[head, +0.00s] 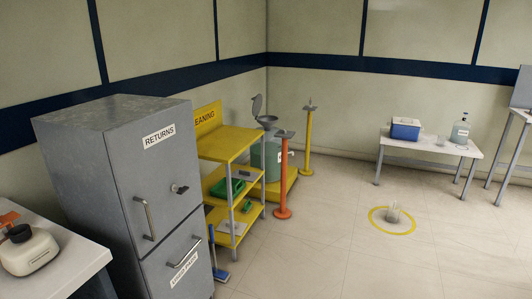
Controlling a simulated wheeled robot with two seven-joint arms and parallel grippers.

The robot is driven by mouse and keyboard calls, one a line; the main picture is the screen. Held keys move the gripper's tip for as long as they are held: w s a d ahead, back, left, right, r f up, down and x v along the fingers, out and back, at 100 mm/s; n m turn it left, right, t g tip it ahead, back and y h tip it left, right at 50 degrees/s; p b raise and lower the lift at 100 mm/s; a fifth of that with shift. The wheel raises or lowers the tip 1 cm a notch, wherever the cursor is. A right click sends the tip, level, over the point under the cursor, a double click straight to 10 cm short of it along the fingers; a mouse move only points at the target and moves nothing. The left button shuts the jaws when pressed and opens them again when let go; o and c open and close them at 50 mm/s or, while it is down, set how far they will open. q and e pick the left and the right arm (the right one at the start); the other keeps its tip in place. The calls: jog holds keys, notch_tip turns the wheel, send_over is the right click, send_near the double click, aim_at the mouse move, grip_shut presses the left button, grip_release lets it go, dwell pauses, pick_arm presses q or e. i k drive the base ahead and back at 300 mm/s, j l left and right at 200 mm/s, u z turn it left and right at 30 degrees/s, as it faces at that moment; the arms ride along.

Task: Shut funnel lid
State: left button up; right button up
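A green drum (270,155) stands in the far corner, partly hidden by the yellow shelf and an orange post. A dark grey funnel (267,119) sits on top of it. The funnel's lid (257,105) stands up, tilted open, at the left of the funnel. Neither of my grippers is in view.
A grey RETURNS cabinet (120,180) and a yellow cleaning shelf (228,146) stand left of the drum. An orange post (283,178) stands in front and a yellow post (306,145) to the right. The middle floor is clear.

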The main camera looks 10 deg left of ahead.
aim_at(257, 105)
jog(key=i+j, duration=0.15)
jog(key=i, duration=0.2)
jog(key=i+j+u, duration=0.15)
jog(key=i, duration=0.2)
jog(key=i+z, duration=0.25)
jog(key=i, duration=0.5)
jog(key=i+j+z, duration=0.25)
jog(key=i, duration=0.5)
jog(key=i+l, duration=0.1)
jog(key=i, duration=2.8)
jog(key=i+u, duration=0.3)
jog(key=i, duration=0.2)
jog(key=i+l+u, duration=0.15)
jog(key=i+u, duration=0.2)
jog(key=i, duration=0.15)
jog(key=i+l+u, duration=0.3)
jog(key=i, duration=0.15)
jog(key=i+l+u, duration=0.3)
jog(key=i+l, duration=0.05)
jog(key=i, duration=0.15)
